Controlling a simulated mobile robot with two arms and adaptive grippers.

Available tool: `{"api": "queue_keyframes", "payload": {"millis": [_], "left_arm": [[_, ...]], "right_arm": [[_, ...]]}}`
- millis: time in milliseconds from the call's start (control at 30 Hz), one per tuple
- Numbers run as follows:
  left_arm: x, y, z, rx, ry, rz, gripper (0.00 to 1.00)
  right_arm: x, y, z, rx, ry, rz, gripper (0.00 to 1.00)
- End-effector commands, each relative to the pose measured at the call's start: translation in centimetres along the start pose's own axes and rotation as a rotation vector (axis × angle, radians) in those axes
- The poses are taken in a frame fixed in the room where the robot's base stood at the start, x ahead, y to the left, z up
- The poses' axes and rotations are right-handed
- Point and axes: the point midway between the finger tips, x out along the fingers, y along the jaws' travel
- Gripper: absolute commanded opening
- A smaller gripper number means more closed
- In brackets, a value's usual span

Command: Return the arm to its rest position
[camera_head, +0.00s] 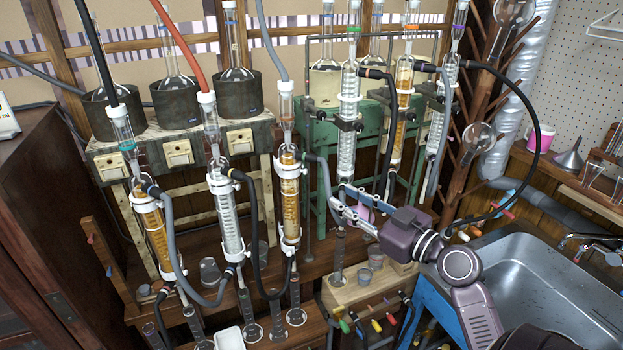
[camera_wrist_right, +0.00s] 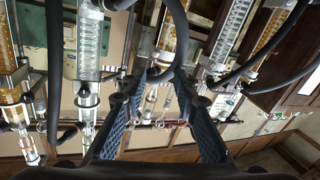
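My right arm comes in from the lower right of the head view. Its gripper (camera_head: 345,196) points left, beside the middle condensers. In the right wrist view the two dark padded fingers of this gripper (camera_wrist_right: 168,85) stand apart. I see nothing held between them; hoses and glassware show beyond the gap. The finger tips overlap the rig in the head view, so I cannot tell whether they touch anything. My left gripper is in neither view.
Glass condensers (camera_head: 226,213) with dark and grey hoses crowd the left and middle. A green stand (camera_head: 318,150) is behind the gripper. A black hose (camera_head: 533,120) loops above my right arm. A steel sink (camera_head: 545,285) lies at the right. A pink mug (camera_head: 541,138) stands on the shelf.

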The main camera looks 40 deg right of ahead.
Motion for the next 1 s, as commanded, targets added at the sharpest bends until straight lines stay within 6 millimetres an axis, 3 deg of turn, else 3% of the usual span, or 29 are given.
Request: {"api": "queue_keyframes", "payload": {"millis": [433,567,667,767,867,1000], "left_arm": [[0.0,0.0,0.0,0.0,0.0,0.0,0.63],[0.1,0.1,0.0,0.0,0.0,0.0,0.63],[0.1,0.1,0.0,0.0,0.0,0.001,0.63],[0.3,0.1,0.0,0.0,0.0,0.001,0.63],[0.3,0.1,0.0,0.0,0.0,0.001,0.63],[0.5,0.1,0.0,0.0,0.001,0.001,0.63]], "right_arm": [[0.1,0.0,0.1,0.001,-0.002,0.0,0.27],[0.5,0.1,2.5,0.034,-0.04,0.01,0.27],[1.2,0.0,7.5,0.098,-0.123,0.03,0.27],[1.6,-1.0,14.8,0.179,-0.243,0.055,0.27],[1.3,-2.8,22.3,0.246,-0.372,0.076,0.27],[-0.5,-6.8,32.3,0.312,-0.553,0.092,0.27]]}}
